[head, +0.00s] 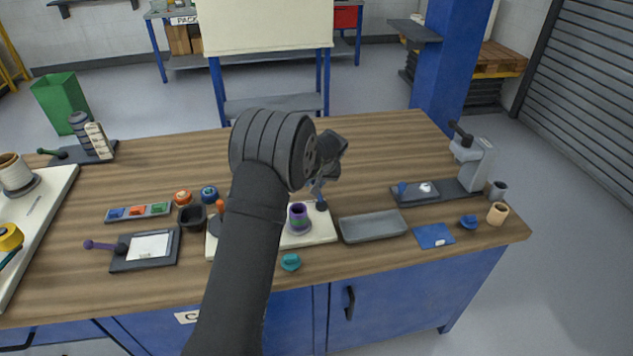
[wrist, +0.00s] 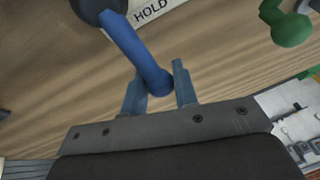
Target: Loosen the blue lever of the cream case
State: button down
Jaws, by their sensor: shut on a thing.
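The blue lever (wrist: 128,45) runs from a dark round pivot (wrist: 95,5) down to a rounded end in the wrist view. My gripper (wrist: 160,72) has its two fingers on either side of that end and is shut on it. A cream surface with a "HOLD" label (wrist: 155,10) shows beside the pivot. In the head view, my gripper (head: 318,190) is over the low cream case (head: 322,234), and the lever's blue end (head: 321,205) shows just below the fingers. My arm hides much of the case.
A green knob (wrist: 290,28) shows in the wrist view. A grey tray (head: 373,227) lies right of the case. A dark base with a purple lever (head: 103,245) lies left. A teal knob (head: 290,262) sits in front. The wooden bench behind is largely clear.

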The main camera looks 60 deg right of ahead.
jog(key=a+n, duration=0.1)
jog(key=w+n+y, duration=0.1)
jog(key=n, duration=0.1)
jog(key=shift+a, duration=0.35)
jog(key=a+n, duration=0.1)
jog(key=n+y, duration=0.1)
jog(key=shift+w+a+n+t, duration=0.3)
jog(key=shift+w+a+n, duration=0.05)
jog(key=shift+n, duration=0.05)
jog(key=a+n+y, duration=0.1)
jog(key=a+n, duration=0.1)
jog(key=n, duration=0.1)
jog(key=shift+a+y, duration=0.1)
jog(key=shift+y, duration=0.3)
jog(key=shift+s+a+n+g+y, duration=0.1)
jog(key=shift+a+n+g+y, duration=0.15)
jog(key=shift+a+n, duration=0.4)
jog(key=shift+s+a+n+g+y, duration=0.15)
jog(key=shift+a+n+y, duration=0.15)
jog(key=shift+n, duration=0.65)
jog(key=c, duration=1.2)
grip_release()
